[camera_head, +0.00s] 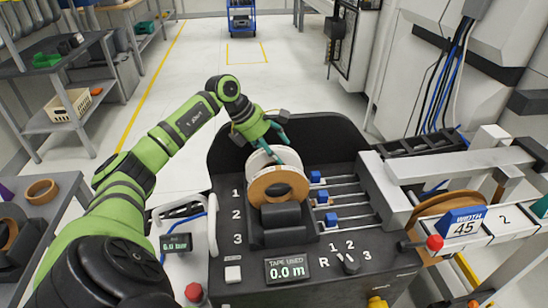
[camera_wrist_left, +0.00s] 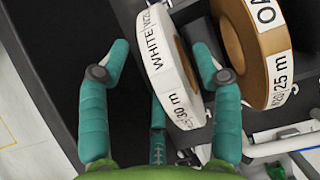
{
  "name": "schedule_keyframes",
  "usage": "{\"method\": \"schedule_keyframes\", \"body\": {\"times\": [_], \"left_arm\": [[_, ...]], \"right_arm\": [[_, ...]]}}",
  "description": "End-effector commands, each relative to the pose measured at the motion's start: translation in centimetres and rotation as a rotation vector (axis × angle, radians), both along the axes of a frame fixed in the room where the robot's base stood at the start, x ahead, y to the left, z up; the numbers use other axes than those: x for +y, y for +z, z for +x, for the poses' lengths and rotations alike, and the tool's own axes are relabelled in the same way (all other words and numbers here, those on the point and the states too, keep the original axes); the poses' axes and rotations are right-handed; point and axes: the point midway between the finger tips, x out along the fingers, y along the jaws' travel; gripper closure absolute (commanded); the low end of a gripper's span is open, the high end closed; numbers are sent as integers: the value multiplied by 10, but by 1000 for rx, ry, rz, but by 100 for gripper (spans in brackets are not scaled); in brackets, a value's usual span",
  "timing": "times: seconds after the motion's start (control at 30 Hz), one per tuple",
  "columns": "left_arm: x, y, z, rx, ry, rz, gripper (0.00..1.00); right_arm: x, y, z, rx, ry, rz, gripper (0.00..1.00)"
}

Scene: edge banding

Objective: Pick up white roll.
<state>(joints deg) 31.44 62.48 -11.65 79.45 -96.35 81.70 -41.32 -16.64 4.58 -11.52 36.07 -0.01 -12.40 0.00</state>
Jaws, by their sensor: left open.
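The white roll (camera_head: 257,160) stands upright on the black machine, just behind a brown oak roll (camera_head: 278,186) that partly hides it. My left gripper (camera_head: 277,134) is at the top of the white roll. In the left wrist view the white roll (camera_wrist_left: 170,66), lettered "WHITE" and "30 m", lies between the two teal fingers of the open left gripper (camera_wrist_left: 162,62). One finger is left of it with a gap; the other is by the space between it and the oak roll (camera_wrist_left: 252,50). Whether either finger touches is unclear. My right gripper is not in view.
The machine panel (camera_head: 230,246) has a "TAPE USED 0.0 m" display (camera_head: 288,269), a knob and rods with blue blocks. A conveyor side with a "WIDTH 45" sign (camera_head: 463,222) stands at right. A side table (camera_head: 62,190) with brown rolls is at left.

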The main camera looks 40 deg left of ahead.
Motion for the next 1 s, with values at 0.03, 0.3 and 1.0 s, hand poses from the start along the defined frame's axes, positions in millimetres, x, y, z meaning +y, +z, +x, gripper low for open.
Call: {"method": "schedule_keyframes", "body": {"times": [0.03, 0.3, 1.0], "left_arm": [[0, 0, 0, 0, 0, 0, 35], [0, 0, 0, 0, 0, 0, 100], [1, 44, 1, -10, 1, 1, 100]], "right_arm": [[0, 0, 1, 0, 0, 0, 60], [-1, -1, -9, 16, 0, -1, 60], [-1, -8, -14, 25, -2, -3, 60]]}}
